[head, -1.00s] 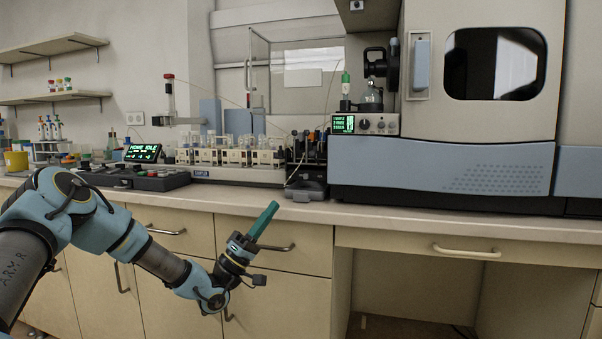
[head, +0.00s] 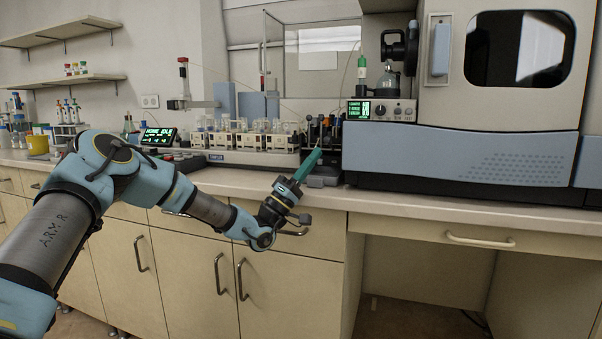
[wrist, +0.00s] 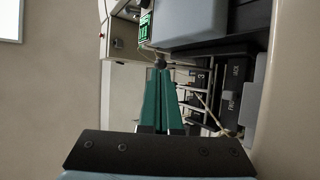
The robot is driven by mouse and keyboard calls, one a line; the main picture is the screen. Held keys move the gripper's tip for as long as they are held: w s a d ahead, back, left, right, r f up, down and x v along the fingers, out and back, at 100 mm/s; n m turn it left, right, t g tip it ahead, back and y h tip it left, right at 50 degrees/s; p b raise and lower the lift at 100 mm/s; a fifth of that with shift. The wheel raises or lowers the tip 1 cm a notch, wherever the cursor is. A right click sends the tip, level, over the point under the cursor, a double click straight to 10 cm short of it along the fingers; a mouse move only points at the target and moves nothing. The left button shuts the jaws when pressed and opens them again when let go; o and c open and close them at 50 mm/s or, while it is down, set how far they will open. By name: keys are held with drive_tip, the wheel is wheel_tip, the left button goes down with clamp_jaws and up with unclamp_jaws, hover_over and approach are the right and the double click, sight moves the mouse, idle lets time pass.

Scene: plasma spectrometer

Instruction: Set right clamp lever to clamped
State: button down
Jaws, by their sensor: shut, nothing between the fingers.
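My gripper (head: 314,156) has teal fingers that are shut and empty. In the head view it points up and right, in front of a small black unit (head: 322,181) with several dark upright levers or posts (head: 326,128). In the wrist view the shut fingers (wrist: 161,72) point at the equipment, and a dark round knob (wrist: 160,63) shows right at their tips. I cannot tell whether they touch it. The same view shows a labelled dark panel (wrist: 235,88) to the right. I cannot tell which part is the right clamp lever or how it is set.
The large spectrometer (head: 470,160) stands right of the black unit, with a green display (head: 359,109) on its left side. A sampler rack with glass vials (head: 255,140) stands to the left. The bench's front edge (head: 400,212) runs below my gripper.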

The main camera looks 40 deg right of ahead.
drive_tip(key=shift+x, duration=1)
drive_tip(key=d+r+n+t+y+p, duration=0.1)
drive_tip(key=r+n+t+y+p, duration=0.1)
drive_tip(key=p, duration=0.3)
drive_tip(key=w+d+r+n+t+y+p, duration=0.1)
drive_tip(key=r+n+t+y+p, duration=0.1)
drive_tip(key=p, duration=0.4)
drive_tip(key=w+d+r+n+t+y+p, duration=0.1)
drive_tip(key=r+n+t+y+p, duration=0.1)
drive_tip(key=r+n+y+p, duration=0.2)
drive_tip(key=shift+w+d+r+n+y+p, duration=0.3)
drive_tip(key=shift+n+p, duration=0.3)
drive_tip(key=shift+p, duration=0.65)
drive_tip(key=shift+f+b, duration=0.45)
drive_tip(key=shift+f, duration=0.1)
drive_tip(key=shift+s, duration=0.1)
